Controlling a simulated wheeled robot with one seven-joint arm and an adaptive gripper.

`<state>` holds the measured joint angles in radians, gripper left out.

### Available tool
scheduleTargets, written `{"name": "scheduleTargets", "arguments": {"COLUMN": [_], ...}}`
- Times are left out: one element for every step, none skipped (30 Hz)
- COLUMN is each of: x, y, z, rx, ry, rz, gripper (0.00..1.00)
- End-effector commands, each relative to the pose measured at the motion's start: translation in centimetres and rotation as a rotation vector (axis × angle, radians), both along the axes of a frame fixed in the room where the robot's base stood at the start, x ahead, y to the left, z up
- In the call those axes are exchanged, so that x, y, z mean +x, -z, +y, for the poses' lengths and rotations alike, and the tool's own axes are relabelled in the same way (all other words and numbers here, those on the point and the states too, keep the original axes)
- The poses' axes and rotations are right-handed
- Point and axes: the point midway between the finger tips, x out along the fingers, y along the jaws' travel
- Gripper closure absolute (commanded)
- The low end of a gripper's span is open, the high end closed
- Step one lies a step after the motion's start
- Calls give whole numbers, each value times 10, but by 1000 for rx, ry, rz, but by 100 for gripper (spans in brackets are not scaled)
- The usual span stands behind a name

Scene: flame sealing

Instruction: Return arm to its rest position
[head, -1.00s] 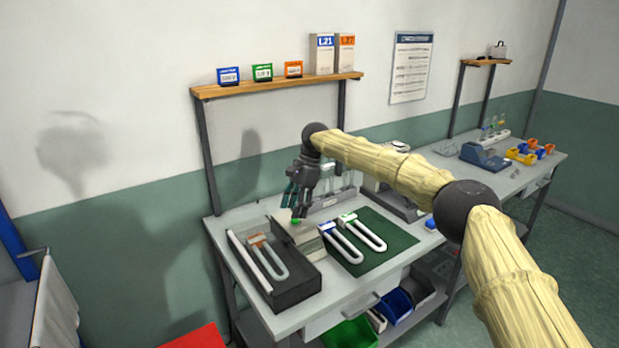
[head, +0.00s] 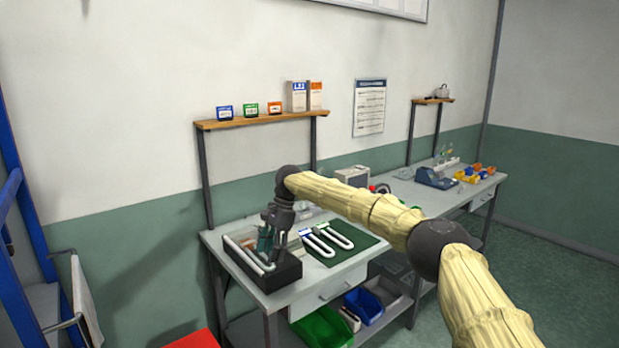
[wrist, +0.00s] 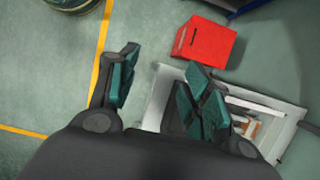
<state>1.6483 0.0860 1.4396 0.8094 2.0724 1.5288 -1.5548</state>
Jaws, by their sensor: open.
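My gripper (head: 268,243) is open and empty. In the head view it hangs in front of the dark tray (head: 285,272) at the left end of the bench and hides part of it. In the wrist view the spread fingers of my gripper (wrist: 160,88) are over the floor and the bench corner, with nothing between them. The arm, in a pale yellow cover, reaches in from the lower right of the head view.
The bench (head: 295,293) holds a green mat (head: 352,257) with two white U-shaped tubes. A shelf (head: 260,120) is above it. A red box (wrist: 204,42) stands on the floor beside the bench. Green bin (head: 322,328) and blue bin (head: 364,306) sit below.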

Motion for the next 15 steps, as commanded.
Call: {"name": "scheduleTargets", "arguments": {"x": [1,2,-1,-2,-3,-5,-6,-7,-9,-10,-11,-12,-14,-15,-17], "y": [4,3,12,16,20,26,30,35,42,48,54,63,69,76,86], "z": [0,0,0,0,-1,-1,-1,-1,-2,-2,-2,-3,-5,-6,-8], "rx": [-1,-1,-28,-46,-63,-84,-102,-119,-144,-163,-182,-208,-229,-250,-279], "ry": [3,3,2,4,4,5,6,4,4,4,3,3,1,1,-1], "rz": [2,2,-8,-18,-26,-39,-49,-58,-72,-82,-94,-110,-123,-136,-157], "gripper": [51,51,51,51,51,51,51,51,51,51,51,51,51,51,51]}}
